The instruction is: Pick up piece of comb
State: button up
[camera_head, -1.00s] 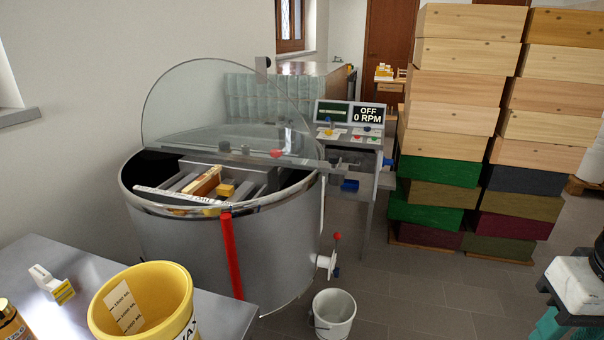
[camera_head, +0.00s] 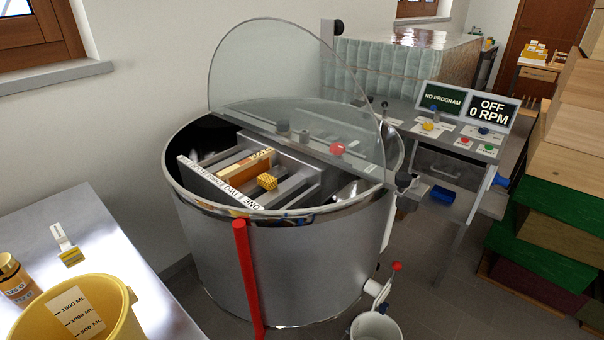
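A small yellow block with a dotted, comb-like surface, which looks like the piece of comb (camera_head: 267,181), is in the open front half of the steel extractor drum (camera_head: 290,262). It lies beside a wood-edged frame (camera_head: 240,170) in the grey cage. I cannot tell exactly what it rests on. The clear lid (camera_head: 290,75) is raised on one half of the drum. My gripper is not in view.
A steel table with a yellow measuring bucket (camera_head: 88,312) and a jar (camera_head: 14,280) is at the lower left. A red bar (camera_head: 247,275) stands at the drum's front. A white bucket (camera_head: 375,328), a control panel (camera_head: 468,118) reading OFF, 0 RPM, and stacked boxes (camera_head: 545,220) are to the right.

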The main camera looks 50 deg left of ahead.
aim_at(267, 181)
jog(key=u, duration=0.2)
jog(key=i, duration=0.75)
jog(key=u, duration=0.95)
jog(key=i, duration=0.6)
jog(key=u, duration=0.6)
